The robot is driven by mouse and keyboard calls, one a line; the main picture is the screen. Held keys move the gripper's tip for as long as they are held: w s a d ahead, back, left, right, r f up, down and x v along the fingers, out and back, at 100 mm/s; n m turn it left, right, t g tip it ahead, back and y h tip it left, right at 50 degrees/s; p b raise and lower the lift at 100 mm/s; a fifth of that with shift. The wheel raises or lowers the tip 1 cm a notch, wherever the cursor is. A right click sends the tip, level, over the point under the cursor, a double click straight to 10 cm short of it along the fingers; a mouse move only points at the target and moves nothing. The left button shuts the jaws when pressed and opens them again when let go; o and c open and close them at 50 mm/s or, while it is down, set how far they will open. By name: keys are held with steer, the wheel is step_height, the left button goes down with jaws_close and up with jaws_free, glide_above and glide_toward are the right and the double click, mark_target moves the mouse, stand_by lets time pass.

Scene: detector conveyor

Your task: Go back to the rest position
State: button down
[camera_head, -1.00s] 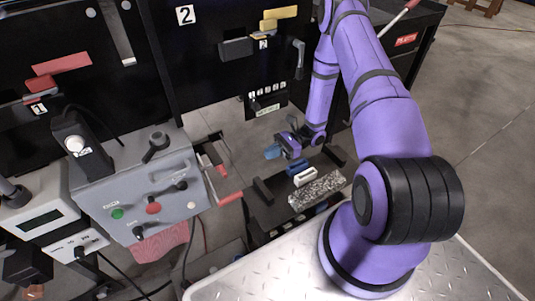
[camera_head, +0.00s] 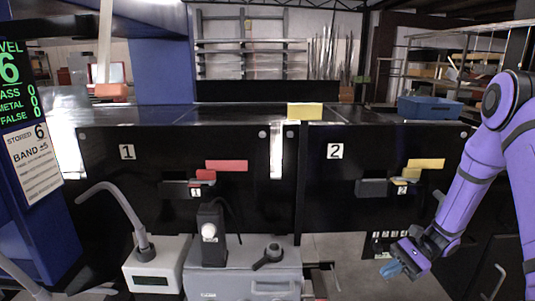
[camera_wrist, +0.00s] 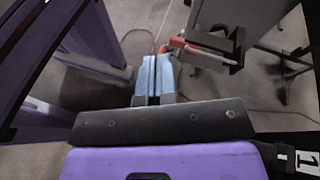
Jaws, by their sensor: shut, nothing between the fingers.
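My gripper (camera_head: 393,270) is at the lower right of the head view, in front of the black panel marked 2 (camera_head: 352,200). Its light blue fingers are together with nothing between them. In the wrist view the closed fingers (camera_wrist: 154,72) point out over the grey floor, and a red-handled part (camera_wrist: 195,50) lies beyond them on the right. My purple arm comes in from the right edge of the head view.
A grey control box (camera_head: 240,282) with a dark knob stands at the lower middle. A white box (camera_head: 157,272) with a curved grey handle is left of it. A yellow block (camera_head: 305,112) and a blue bin (camera_head: 430,108) sit on top. Bare floor shows right of the control box.

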steer(key=s+a+r+n+t+h, duration=0.15)
steer(key=s+r+n+h, duration=0.4)
steer(key=r, duration=0.75)
steer(key=s+a+r+n+t+h, duration=0.15)
steer(key=s+r+n+h, duration=0.45)
steer(key=r, duration=0.8)
steer(key=s+r+t+h, duration=0.1)
steer(key=s+r+t, duration=0.2)
steer(key=s, duration=0.2)
steer(key=s+d+r+t+h, duration=0.1)
steer(key=s+r+t, duration=0.2)
steer(key=s, duration=0.2)
steer(key=shift+s+d, duration=0.2)
steer(key=shift+s, duration=0.15)
steer(key=c, duration=1.8)
jaws_free()
steer(key=shift+n, duration=0.25)
